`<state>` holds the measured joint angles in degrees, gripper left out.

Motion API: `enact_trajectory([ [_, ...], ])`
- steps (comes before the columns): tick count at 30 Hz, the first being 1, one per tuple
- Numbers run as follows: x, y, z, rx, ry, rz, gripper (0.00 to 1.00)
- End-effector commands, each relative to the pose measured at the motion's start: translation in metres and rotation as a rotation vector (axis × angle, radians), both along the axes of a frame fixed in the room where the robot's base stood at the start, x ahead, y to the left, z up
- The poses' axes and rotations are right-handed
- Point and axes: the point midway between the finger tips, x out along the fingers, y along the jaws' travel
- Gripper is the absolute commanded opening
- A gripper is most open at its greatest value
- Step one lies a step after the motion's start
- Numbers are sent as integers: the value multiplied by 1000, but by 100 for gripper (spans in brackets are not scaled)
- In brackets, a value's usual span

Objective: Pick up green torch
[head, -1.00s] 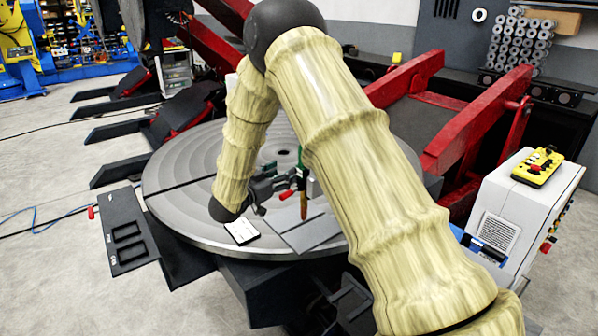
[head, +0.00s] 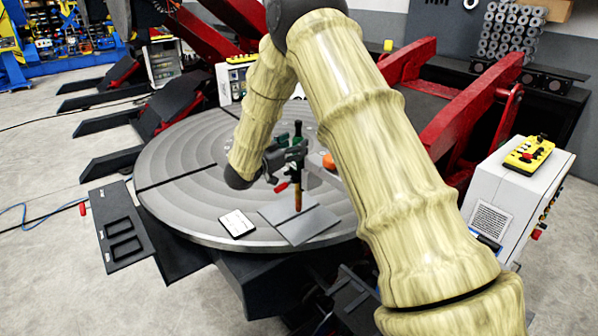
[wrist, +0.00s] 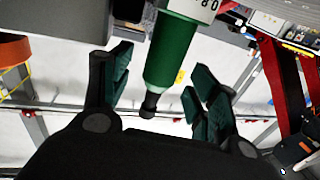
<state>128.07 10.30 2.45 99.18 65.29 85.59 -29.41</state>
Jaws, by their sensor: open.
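The green torch (wrist: 172,52) shows close up in the wrist view, a green cylinder with a white marked part above and a thin black end below. It lies between the two dark green finger pads of my gripper (wrist: 160,95), with visible gaps on both sides. My gripper is open. In the head view my gripper (head: 287,158) is at a slim upright thing over the turntable, with a dark top and a brown lower end (head: 298,200). My fingers hide its middle, and contact cannot be told there.
The round grey turntable (head: 190,205) carries a white card (head: 237,223) and flat grey plates (head: 300,226). An orange object (head: 328,160) is just right of my gripper. Red positioner arms (head: 450,115) and a white control box (head: 510,200) stand at the right.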

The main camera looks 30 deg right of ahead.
Motion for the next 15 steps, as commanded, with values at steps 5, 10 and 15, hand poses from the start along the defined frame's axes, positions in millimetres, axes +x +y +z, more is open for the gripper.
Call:
enact_trajectory([
  [5, 4, -17, 0, 1, 0, 3, 60],
  [10, 5, -21, 0, 1, 0, 5, 60],
  [15, 4, -22, 0, 1, 0, 3, 47],
])
